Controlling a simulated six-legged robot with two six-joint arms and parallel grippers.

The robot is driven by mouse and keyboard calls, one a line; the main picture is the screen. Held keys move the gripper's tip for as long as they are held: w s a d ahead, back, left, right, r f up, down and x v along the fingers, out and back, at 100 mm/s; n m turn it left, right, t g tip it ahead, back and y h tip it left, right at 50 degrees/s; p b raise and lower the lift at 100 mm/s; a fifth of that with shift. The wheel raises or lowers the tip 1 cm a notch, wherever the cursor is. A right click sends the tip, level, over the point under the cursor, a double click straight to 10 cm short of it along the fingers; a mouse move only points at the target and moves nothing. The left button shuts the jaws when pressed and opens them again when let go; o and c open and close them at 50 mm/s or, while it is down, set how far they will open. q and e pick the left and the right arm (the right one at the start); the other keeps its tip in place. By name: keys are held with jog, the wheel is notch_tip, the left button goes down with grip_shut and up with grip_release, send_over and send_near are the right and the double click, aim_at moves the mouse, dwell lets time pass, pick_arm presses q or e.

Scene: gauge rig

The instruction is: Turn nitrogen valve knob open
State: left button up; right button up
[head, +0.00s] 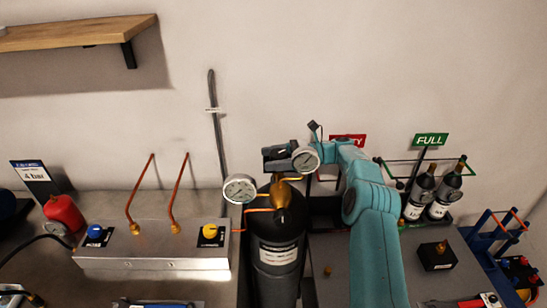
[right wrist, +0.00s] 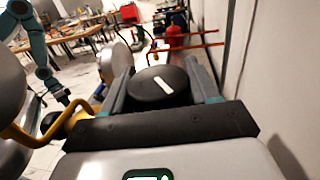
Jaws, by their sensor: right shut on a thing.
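The black round knob (right wrist: 160,88) with a white bar mark sits between the two fingers of my right gripper (right wrist: 161,80) in the right wrist view. The jaws are shut on its sides, and the white bar lies slightly slanted. In the head view my right gripper (head: 279,157) is at the top of the black gas cylinder (head: 277,235), above its brass valve body (head: 282,193). The knob is mostly hidden there by the gripper. My left gripper (right wrist: 62,97) appears small at the left of the right wrist view; its jaws are unclear.
Two round gauges (head: 240,189) and (head: 306,160) flank the cylinder top. A metal panel (head: 150,262) with a blue knob (head: 95,231) and a yellow knob (head: 210,231) stands left. Dark bottles (head: 420,194) stand right by a green FULL sign (head: 430,140). The wall is close behind.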

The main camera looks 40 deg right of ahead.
jog(key=shift+n+g+y, duration=0.4)
jog(key=shift+g, duration=0.1)
jog(key=o, duration=1)
jog(key=shift+a, duration=0.1)
jog(key=shift+c, duration=0.2)
jog(key=shift+m+t+h, duration=0.4)
jog(key=shift+t, duration=0.1)
